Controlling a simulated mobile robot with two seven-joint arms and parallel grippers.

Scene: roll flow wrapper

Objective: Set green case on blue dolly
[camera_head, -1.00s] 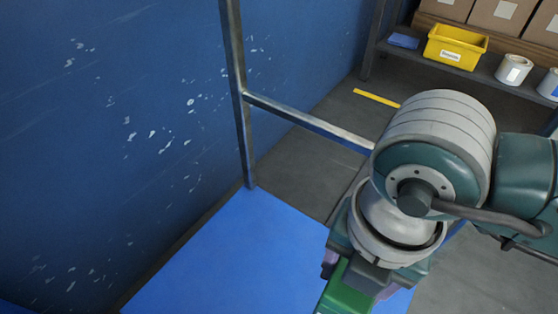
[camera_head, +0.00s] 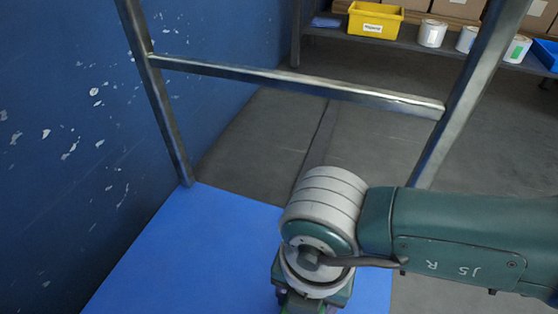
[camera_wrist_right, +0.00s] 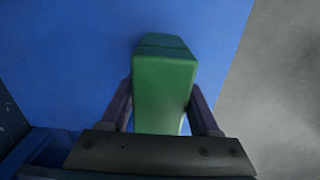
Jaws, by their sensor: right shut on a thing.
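The blue dolly (camera_head: 190,250) shows as a flat blue deck at the lower left of the head view, with a metal frame rising from its far edge. The green case (camera_wrist_right: 163,85) is between the fingers of my right gripper (camera_wrist_right: 163,112) in the wrist view, with the blue deck (camera_wrist_right: 60,60) behind it. My right gripper is shut on the case, over the deck near its right edge. I cannot tell whether the case touches the deck. In the head view my wrist hides most of the case. My left gripper is not in view.
The dolly's metal frame (camera_head: 300,80) stands across its far side. A blue, scuffed wall (camera_head: 70,110) runs along the left. A shelf with a yellow bin (camera_head: 375,20) and white tubs (camera_head: 432,33) is at the back. Grey floor is clear to the right.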

